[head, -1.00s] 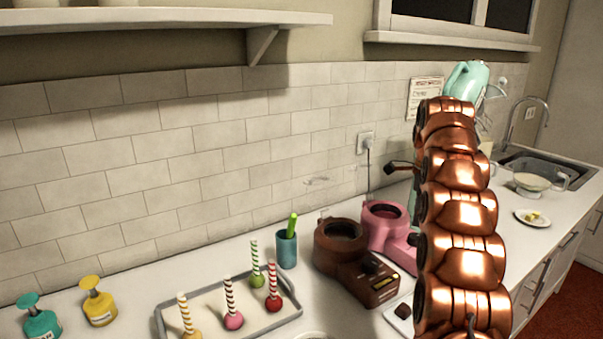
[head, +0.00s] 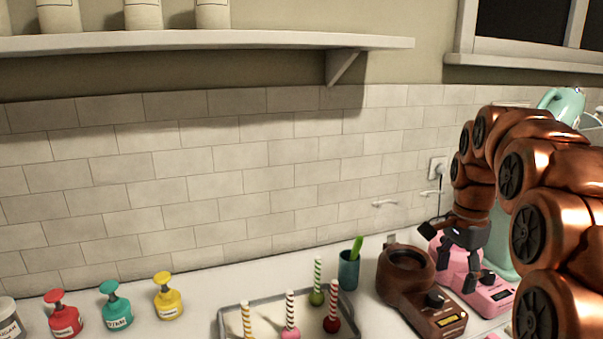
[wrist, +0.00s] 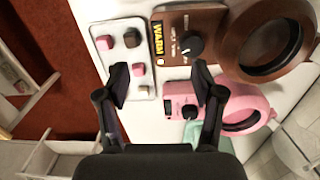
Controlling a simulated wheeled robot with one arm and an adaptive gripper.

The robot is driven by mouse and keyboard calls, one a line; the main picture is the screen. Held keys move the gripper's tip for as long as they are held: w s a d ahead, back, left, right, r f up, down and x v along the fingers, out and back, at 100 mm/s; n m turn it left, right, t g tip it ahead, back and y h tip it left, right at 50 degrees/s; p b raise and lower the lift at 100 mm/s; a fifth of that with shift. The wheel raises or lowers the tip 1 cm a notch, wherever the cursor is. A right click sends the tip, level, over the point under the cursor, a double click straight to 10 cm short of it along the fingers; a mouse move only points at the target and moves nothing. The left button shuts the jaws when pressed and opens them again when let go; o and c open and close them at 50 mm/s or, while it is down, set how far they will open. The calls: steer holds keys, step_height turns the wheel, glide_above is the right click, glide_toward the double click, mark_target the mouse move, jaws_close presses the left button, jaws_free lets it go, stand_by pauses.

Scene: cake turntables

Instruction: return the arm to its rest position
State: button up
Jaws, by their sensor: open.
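My copper arm is bent at the right of the head view, with its wrist pointing down. My gripper (head: 458,270) hangs open and empty over the pink melting machine (head: 497,302), a little right of the brown melting machine (head: 398,284). In the wrist view my gripper (wrist: 162,82) has its two dark fingers spread apart with nothing between them. The pink machine (wrist: 258,106) shows beyond the right finger. The brown machine (wrist: 202,30), with a "WARM" label and a dial, lies above it in that view.
A white tray of pink and brown cubes (wrist: 118,28) lies beside the brown machine. A grey tray (head: 222,318) holds several striped sticks on balls. A teal cup (head: 348,271) and red (head: 66,320), teal (head: 117,315) and yellow (head: 169,302) pump bottles stand leftward. A shelf (head: 230,44) hangs above.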

steer(key=s+a+f+n, duration=0.3)
steer(key=s+a+n, duration=0.1)
steer(key=s, duration=0.6)
steer(key=s+a+f+n+g, duration=0.1)
steer(key=s+a+f+n, duration=0.2)
steer(key=s+n, duration=0.3)
steer(key=s+a+f+n+p, duration=0.1)
steer(key=s+a+f+n, duration=0.3)
steer(key=s, duration=1.1)
steer(key=shift+s+a+n, duration=0.25)
steer(key=shift+a+n, duration=0.15)
steer(key=shift+a, duration=0.45)
